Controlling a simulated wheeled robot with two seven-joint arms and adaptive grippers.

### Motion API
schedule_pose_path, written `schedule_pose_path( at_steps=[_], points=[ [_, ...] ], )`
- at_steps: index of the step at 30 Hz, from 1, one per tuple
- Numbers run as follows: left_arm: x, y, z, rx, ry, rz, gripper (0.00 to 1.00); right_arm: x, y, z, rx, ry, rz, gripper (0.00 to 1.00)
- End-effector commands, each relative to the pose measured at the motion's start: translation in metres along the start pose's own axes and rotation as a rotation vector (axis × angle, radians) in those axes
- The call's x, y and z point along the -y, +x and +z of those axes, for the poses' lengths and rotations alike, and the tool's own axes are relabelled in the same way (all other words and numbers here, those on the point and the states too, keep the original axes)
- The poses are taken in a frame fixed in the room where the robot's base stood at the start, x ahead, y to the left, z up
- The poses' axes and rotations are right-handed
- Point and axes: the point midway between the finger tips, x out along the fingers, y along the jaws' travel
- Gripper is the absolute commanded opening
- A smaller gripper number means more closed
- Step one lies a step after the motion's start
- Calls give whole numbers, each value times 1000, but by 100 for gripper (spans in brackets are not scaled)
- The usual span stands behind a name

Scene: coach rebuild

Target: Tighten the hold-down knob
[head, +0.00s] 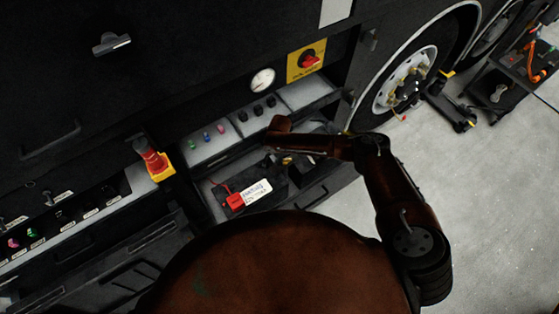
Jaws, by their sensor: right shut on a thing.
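My right arm comes in from the lower right and bends left over an open black compartment (312,194) in the side of the coach. The right gripper (283,153) is at the arm's end, over the back of a dark battery-like box (270,178). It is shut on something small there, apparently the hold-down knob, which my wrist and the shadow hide. A small brass-coloured part (288,161) shows just beside the gripper. I cannot tell how far the knob is turned. My left gripper is out of view.
A red tag or cap (235,201) and a white label (257,191) are at the compartment's front. A red-topped yellow device (153,161) stands left. Open floor (480,200) lies right.

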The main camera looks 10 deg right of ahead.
Motion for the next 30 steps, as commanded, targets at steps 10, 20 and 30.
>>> schedule_pose_path(
  at_steps=[10, 20, 30],
  points=[
    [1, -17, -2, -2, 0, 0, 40, -9, -2, 10, 15, 340, 2, 0],
    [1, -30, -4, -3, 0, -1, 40, -14, -1, 14, 16, 652, 2, 0],
    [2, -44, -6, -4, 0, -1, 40, -18, -1, 18, 16, 974, 2, 0]
  ],
)
